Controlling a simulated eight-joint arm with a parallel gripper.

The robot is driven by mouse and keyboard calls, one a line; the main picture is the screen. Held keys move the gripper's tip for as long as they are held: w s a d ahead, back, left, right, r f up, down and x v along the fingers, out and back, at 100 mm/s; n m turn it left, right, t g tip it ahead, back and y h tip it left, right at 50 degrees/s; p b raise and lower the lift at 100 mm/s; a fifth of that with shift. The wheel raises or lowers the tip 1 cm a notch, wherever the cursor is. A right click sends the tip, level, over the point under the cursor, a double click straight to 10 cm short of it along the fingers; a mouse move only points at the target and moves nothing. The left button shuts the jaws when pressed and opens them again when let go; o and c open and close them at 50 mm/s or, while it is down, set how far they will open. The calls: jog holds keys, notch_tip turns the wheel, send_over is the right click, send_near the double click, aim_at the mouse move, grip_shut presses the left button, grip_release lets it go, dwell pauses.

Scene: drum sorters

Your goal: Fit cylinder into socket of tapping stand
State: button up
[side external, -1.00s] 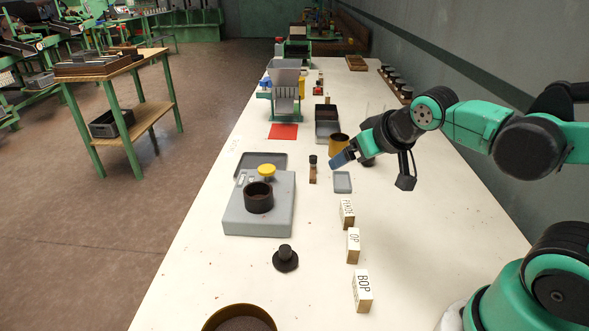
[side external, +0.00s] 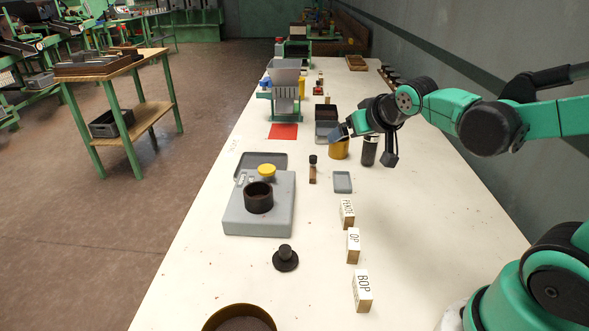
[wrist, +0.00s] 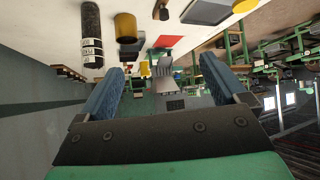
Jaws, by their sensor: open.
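A dark cylinder (side external: 369,151) stands upright on the bench, right of a brass-coloured cup. The wrist view shows it at upper left (wrist: 91,38), with white bands around it. The tapping stand looks to be the grey box (side external: 278,217) at centre left, with an open black ring-shaped socket (side external: 258,198) and a yellow knob (side external: 267,170). My gripper (side external: 341,133) is above the brass cup, its blue fingers pointing left in the side view. In the wrist view my gripper (wrist: 165,88) is open with nothing between its fingers.
The brass cup (side external: 339,149) stands close to the cylinder. A small brown-and-black bottle (side external: 313,172), a grey dish (side external: 343,182) and lettered blocks (side external: 353,246) stand nearer. A black knobbed piece (side external: 285,259) sits in front of the stand. A red mat (side external: 284,131) and hopper machine lie farther back.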

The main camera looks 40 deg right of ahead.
aim_at(372, 136)
jog(key=w+d+f+m+h, duration=0.1)
jog(key=w+d, duration=0.3)
jog(key=d, duration=0.5)
jog(key=w+d+f+m+t+h, duration=0.1)
jog(key=w+d+f+m+h, duration=0.1)
jog(key=d, duration=0.7)
jog(key=shift+w+m+h, duration=0.6)
jog(key=shift+w+h, duration=0.25)
jog(key=shift+h, duration=0.25)
jog(key=shift+d, duration=0.1)
grip_shut()
